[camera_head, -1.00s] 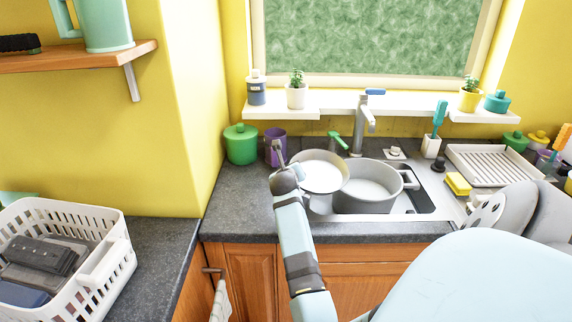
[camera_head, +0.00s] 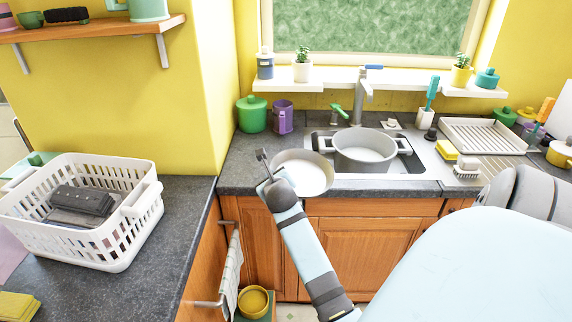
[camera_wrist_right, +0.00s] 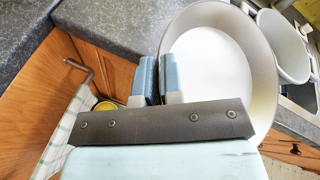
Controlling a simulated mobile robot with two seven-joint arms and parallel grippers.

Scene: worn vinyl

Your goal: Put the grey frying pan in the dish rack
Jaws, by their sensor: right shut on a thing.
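The grey frying pan (camera_head: 303,174), with a pale inside, is held in the air over the counter's front edge, left of the sink. It is also large in the right wrist view (camera_wrist_right: 213,65), facing up at a tilt. My right gripper (camera_head: 270,181) is shut on it at its left side; the fingers also show in the wrist view (camera_wrist_right: 160,82). A dark handle end seems to stick out past the fingers. The white dish rack (camera_head: 482,137), slatted and empty, stands on the counter right of the sink. My left gripper is not in view.
A grey pot (camera_head: 364,150) sits in the sink beside the pan. A white basket (camera_head: 125,235) holds dark items on the left counter. A sponge (camera_head: 447,150) and brush (camera_head: 467,168) lie before the rack. A green pot (camera_head: 252,114) and purple mug (camera_head: 283,117) stand behind the pan.

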